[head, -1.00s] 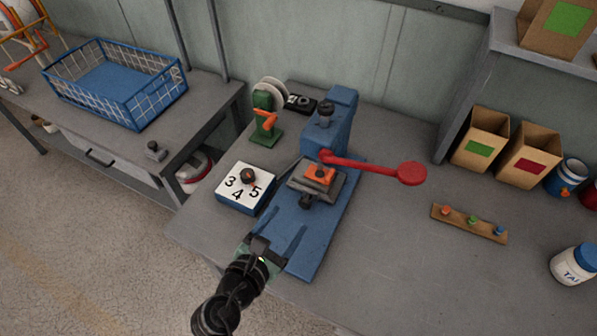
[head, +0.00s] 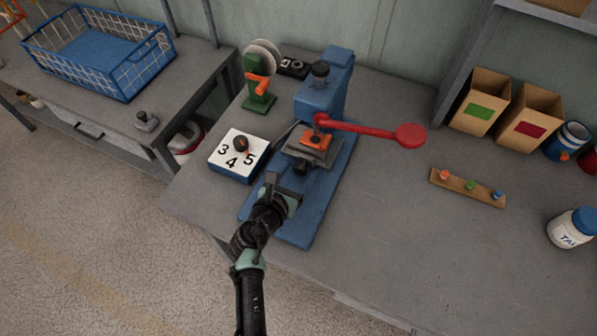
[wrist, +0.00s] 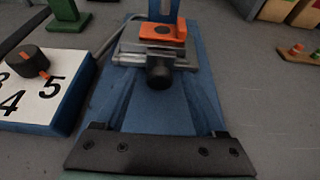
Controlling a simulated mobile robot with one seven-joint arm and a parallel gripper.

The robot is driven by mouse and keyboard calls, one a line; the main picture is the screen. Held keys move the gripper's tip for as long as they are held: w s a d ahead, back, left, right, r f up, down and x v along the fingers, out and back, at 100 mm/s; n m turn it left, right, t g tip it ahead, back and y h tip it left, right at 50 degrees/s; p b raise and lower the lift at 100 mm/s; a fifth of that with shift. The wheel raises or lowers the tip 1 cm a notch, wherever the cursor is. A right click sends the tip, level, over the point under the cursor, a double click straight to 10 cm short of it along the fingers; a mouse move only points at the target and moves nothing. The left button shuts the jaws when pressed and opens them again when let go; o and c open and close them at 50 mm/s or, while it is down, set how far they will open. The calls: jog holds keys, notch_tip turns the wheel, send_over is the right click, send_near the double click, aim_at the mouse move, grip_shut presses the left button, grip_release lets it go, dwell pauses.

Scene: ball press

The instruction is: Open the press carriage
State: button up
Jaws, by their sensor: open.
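The blue press (head: 326,100) stands on the bench with its base plate reaching to the front edge. Its grey carriage (head: 292,150) sits under the press head and carries an orange piece (head: 316,140). A dark round knob (head: 301,168) sticks out of the carriage front; the wrist view shows the knob (wrist: 160,76) near the centre, ahead of my gripper. My gripper (head: 287,184) is open and empty above the base plate, just in front of the knob and seemingly apart from it. The red lever (head: 370,130) extends right from the press.
A block with a numbered dial (head: 238,155) stands close left of the base plate. A green stand with an orange handle (head: 257,90) is behind it. A wooden strip with coloured pegs (head: 468,188) lies right.

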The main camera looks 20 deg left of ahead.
jog(key=shift+w+f, duration=0.1)
jog(key=shift+w, duration=0.2)
grip_shut()
dwell(1.3)
